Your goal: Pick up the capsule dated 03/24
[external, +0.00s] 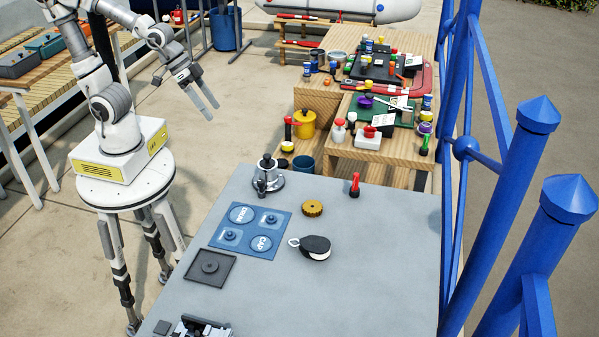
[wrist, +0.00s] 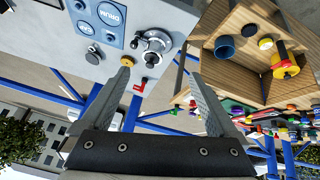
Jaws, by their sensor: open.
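I cannot read a 03/24 date in either view, so I cannot tell which thing is the capsule. Several small coloured bottles and caps stand on the wooden bench (external: 345,155), too small for any date to show. A small red-and-black piece (external: 355,186) stands on the grey table; it shows red in the wrist view (wrist: 139,86). My gripper (external: 209,113) is open and empty, raised at the left, over the floor beyond the grey table and away from both work surfaces. In the wrist view its two fingers (wrist: 160,75) are spread apart with nothing held.
Blue railings (external: 497,240) stand at right. The table's lower right is clear.

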